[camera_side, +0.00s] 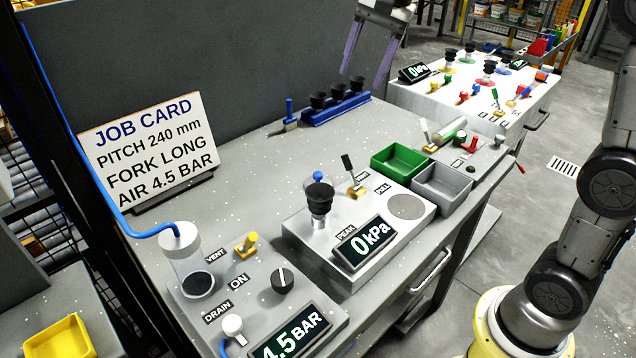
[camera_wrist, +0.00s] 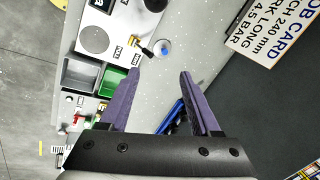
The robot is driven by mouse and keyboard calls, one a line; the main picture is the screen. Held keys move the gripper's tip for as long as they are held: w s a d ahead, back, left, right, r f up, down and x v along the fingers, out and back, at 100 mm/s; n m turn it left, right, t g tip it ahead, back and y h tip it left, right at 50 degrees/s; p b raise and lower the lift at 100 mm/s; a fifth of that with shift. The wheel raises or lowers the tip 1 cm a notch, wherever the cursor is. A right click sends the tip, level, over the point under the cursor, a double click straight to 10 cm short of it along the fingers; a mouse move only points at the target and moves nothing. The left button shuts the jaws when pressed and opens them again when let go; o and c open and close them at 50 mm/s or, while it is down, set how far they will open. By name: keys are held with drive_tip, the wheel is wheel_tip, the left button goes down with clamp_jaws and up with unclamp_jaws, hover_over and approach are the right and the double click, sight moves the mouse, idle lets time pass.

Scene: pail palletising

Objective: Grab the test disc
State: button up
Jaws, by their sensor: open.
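A small pale disc with a blue knob (camera_wrist: 163,48) lies on the grey bench. I take it for the test disc. In the side view its blue knob (camera_side: 319,175) shows behind the black suction cup (camera_side: 319,196), which hides part of it. A flat grey round patch (camera_side: 406,207) is on top of the white test unit (camera_side: 345,270). My gripper (camera_side: 362,79) is open and empty, above the back of the bench and apart from the disc. In the wrist view the disc is just beyond the gap between my purple fingertips (camera_wrist: 160,72).
A lever (camera_side: 354,178) stands close to the disc. A blue rack (camera_side: 338,112) with several black cups is at the back. Green (camera_side: 400,160) and grey (camera_side: 442,188) bins stand at the right. The job card (camera_side: 150,145) is at the left, with clear bench before the rack.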

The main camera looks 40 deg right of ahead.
drive_tip(key=w+d+f+m+g, duration=0.2)
drive_tip(key=w+f, duration=0.5)
drive_tip(key=w, duration=0.3)
drive_tip(key=g, duration=0.1)
approach(318, 173)
wheel_tip(318, 173, down, 4)
drive_tip(key=shift+w+g+y, duration=0.2)
drive_tip(key=shift+g+y, duration=0.1)
drive_tip(key=shift+s+a+f, duration=0.1)
drive_tip(key=shift+a+f, duration=0.1)
drive_tip(key=shift+f, duration=1.35)
drive_tip(key=shift+s+a+f, duration=0.1)
drive_tip(key=shift+a+f, duration=0.1)
drive_tip(key=shift+f, duration=1.35)
clamp_jaws()
